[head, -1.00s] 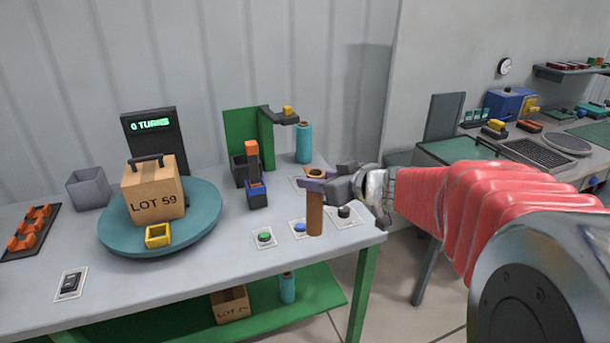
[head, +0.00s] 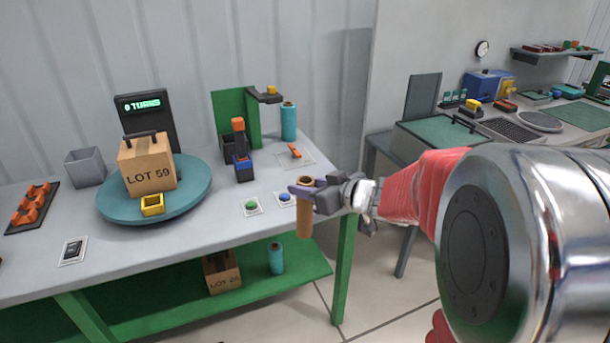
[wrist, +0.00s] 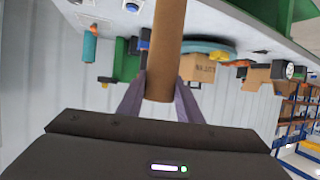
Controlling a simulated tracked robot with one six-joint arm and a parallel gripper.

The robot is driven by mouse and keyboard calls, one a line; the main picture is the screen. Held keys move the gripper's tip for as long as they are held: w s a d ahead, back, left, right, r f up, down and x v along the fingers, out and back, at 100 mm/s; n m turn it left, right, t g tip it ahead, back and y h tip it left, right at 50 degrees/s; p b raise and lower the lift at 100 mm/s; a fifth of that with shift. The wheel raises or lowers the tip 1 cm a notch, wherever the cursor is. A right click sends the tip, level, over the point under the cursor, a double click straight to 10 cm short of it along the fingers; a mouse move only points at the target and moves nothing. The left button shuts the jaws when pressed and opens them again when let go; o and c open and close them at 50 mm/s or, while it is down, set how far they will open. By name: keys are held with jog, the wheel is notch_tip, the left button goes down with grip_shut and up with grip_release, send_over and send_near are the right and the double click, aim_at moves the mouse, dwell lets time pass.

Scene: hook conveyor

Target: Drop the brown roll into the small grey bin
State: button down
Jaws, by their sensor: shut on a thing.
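The brown roll (head: 304,215) is a tall upright tube. My gripper (head: 303,188) is shut on it near its top end and holds it by the table's right front edge; whether it is clear of the tabletop is hard to tell. In the wrist view the roll (wrist: 166,45) stands between my two purple-grey fingers (wrist: 160,95). The small grey bin (head: 86,168) is an open square box at the back left of the table, far from my gripper. Its inside is only partly visible.
A teal turntable (head: 190,195) bears a carton marked LOT 59 (head: 147,165) and a yellow square ring (head: 152,204), between roll and bin.

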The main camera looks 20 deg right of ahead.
aim_at(311, 225)
jog(key=shift+m+h, duration=0.6)
jog(key=f, duration=0.4)
jog(key=s+f, duration=0.1)
jog(key=f, duration=0.6)
jog(key=shift+s+d+f, duration=0.25)
jog(key=shift+d+f, duration=0.05)
jog(key=shift+d, duration=0.1)
jog(key=shift+f, duration=0.25)
jog(key=shift+d, duration=0.15)
